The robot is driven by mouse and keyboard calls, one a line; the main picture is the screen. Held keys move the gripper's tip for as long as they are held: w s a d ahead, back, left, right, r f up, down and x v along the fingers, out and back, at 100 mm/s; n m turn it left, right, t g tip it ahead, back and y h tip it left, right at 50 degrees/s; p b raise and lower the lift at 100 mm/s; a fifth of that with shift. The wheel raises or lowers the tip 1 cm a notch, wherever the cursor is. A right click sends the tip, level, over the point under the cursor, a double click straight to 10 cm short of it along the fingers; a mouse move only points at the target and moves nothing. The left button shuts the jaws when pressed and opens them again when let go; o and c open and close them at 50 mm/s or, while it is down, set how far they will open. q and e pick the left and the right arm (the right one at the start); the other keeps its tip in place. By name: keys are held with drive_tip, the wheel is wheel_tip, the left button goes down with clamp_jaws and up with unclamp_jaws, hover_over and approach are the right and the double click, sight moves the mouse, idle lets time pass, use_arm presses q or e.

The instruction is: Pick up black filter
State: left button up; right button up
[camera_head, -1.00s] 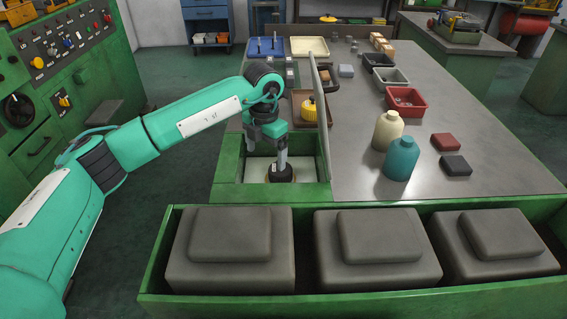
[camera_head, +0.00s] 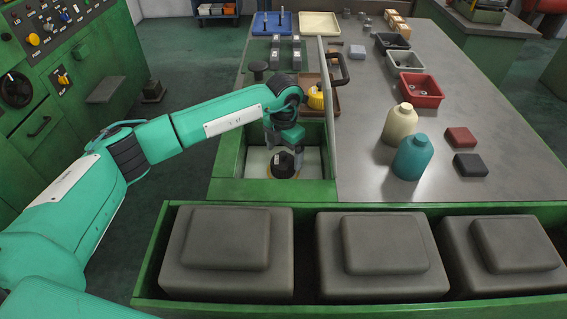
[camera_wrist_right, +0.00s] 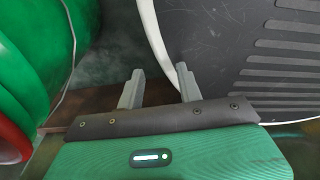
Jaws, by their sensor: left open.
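The black filter (camera_head: 284,164) is a short dark round part standing in a pale-floored compartment of the green bench (camera_head: 323,188), in the head view. My left gripper (camera_head: 285,149) points down over that compartment. It is open, with its fingertips right at the top of the filter. I cannot tell whether the fingers touch it. The wrist and fingers hide part of the filter. My right gripper (camera_wrist_right: 159,77) shows only in the right wrist view, open, with nothing between its fingers.
A thin upright panel (camera_head: 329,120) borders the compartment on the right. A yellow round part (camera_head: 316,97) lies on a brown tray behind. Cream (camera_head: 399,125) and teal (camera_head: 411,158) bottles stand right. A ribbed dark surface (camera_wrist_right: 250,50) with a white rim is close to my right gripper.

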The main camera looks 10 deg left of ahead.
sight(283, 163)
use_arm(q)
drive_tip(key=shift+f, duration=0.35)
wheel_tip(283, 163, down, 5)
drive_tip(key=shift+w+r+p, duration=0.15)
drive_tip(key=shift+r+p, duration=0.05)
drive_tip(key=shift+p, duration=0.65)
drive_tip(key=c, duration=0.9)
drive_tip(key=shift+c, duration=1.1)
use_arm(e)
drive_tip(key=shift+s+d+r, duration=0.1)
drive_tip(key=shift+s+r, duration=0.25)
drive_tip(key=shift+s, duration=0.4)
